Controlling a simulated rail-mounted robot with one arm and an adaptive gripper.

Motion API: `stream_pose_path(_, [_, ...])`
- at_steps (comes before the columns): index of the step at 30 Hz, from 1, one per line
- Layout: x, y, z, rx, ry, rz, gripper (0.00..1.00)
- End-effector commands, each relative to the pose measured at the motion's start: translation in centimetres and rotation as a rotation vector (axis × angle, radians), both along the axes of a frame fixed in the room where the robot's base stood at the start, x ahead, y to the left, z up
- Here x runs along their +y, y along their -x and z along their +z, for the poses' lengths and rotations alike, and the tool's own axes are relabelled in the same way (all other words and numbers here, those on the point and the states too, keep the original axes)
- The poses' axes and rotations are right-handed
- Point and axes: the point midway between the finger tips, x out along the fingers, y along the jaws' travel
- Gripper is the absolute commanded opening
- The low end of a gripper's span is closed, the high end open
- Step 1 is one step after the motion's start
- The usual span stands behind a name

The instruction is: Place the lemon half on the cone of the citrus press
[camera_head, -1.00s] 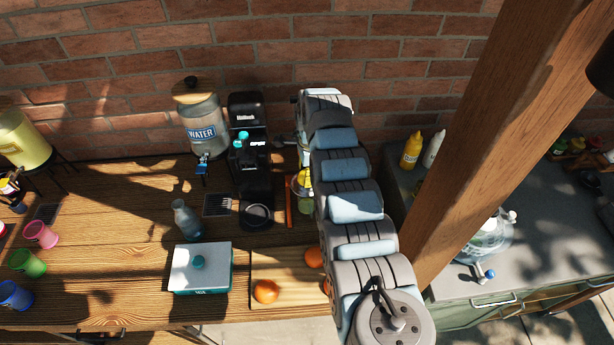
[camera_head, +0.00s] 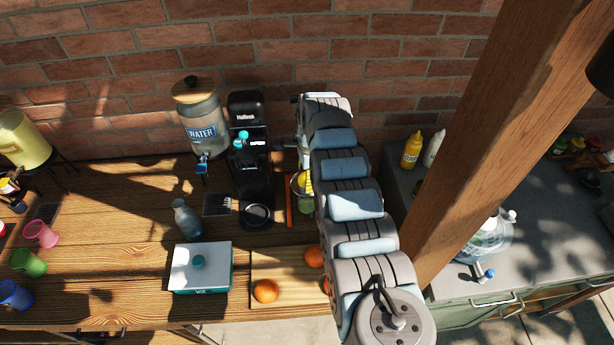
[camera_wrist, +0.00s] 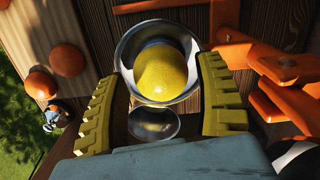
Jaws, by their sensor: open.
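The lemon half (camera_wrist: 166,74) is a yellow dome sitting in the round metal bowl (camera_wrist: 127,52) of the citrus press in the wrist view. Its domed side faces my camera, and the cone is hidden. My gripper (camera_wrist: 162,80) is open, with one ridged olive-yellow finger on each side of the lemon half. The left finger stands apart from it; contact at the right one is unclear. In the head view the lemon half (camera_head: 305,181) shows just left of my arm, which hides much of the press.
Orange lever parts (camera_wrist: 265,62) stand close right of the bowl in the wrist view. A wooden board (camera_head: 285,262) with oranges lies in front. A black coffee machine (camera_head: 249,150) and water dispenser (camera_head: 202,118) stand left. A wooden post (camera_head: 500,130) rises right of my arm.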

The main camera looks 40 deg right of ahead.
Motion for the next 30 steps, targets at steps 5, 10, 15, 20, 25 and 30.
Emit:
stream_pose_path(5, [0.0,0.0,0.6,0.001,0.000,0.000,0.70])
stream_pose_path(10, [-0.2,-0.1,1.7,-0.004,0.002,0.000,0.70])
stream_pose_path(15, [-0.1,0.0,3.1,-0.001,0.001,0.001,0.70])
stream_pose_path(20, [-0.3,0.1,3.9,-0.003,0.001,0.000,0.70])
stream_pose_path(25, [-0.3,0.1,4.0,-0.001,0.000,0.000,0.70])
stream_pose_path(30, [-0.3,0.1,4.0,0.000,0.000,0.000,0.70])
